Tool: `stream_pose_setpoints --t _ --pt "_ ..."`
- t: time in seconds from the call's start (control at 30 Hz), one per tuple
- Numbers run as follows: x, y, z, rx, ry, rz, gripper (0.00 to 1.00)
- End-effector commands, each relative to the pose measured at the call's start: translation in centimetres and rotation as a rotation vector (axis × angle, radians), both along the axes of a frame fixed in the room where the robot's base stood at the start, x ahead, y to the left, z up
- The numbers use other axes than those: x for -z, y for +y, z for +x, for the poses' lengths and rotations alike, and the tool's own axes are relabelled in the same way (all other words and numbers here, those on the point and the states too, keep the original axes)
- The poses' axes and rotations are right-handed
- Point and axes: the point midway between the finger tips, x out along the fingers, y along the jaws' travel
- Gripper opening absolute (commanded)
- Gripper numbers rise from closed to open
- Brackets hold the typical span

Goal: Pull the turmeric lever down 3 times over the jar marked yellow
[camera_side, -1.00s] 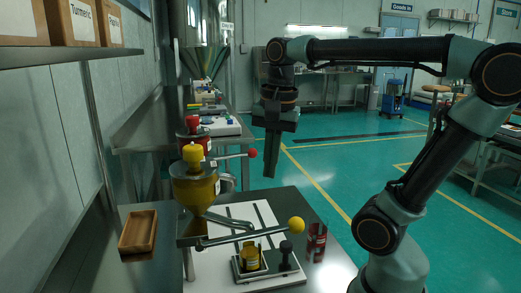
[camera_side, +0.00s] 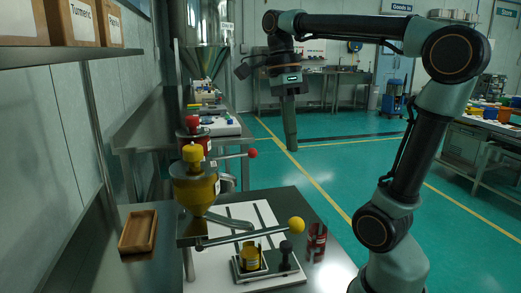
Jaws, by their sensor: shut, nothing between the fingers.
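The yellow turmeric dispenser (camera_side: 193,187) stands at the left of the work table, with a yellow cap on top. Its lever (camera_side: 250,235) reaches out to the right and ends in a yellow ball knob (camera_side: 296,225). A small jar with yellow contents (camera_side: 250,257) sits in a black fixture (camera_side: 236,273) below the lever. Its marking is too small to read. My gripper (camera_side: 291,148) is shut and empty, high above the table and well clear of the yellow knob below it.
A second dispenser (camera_side: 194,140) with a red lever knob (camera_side: 252,153) stands behind. A red can (camera_side: 317,238) is right of the jar fixture. A wooden tray (camera_side: 138,232) lies at left. Air around my gripper is free.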

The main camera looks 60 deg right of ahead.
Motion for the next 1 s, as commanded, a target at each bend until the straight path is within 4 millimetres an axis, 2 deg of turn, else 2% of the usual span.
stream_pose_setpoints --t 0.17,0.27,0.8,1.0 --pt "0.5 0.1 -0.1 -0.002 0.001 0.000 0.00" --pt "1.4 0.2 -0.3 -0.002 0.002 0.000 0.00" --pt "10.8 1.3 -1.9 -0.004 0.003 -0.004 0.00" --pt "13.0 1.5 -2.2 -0.004 0.001 -0.005 0.00"
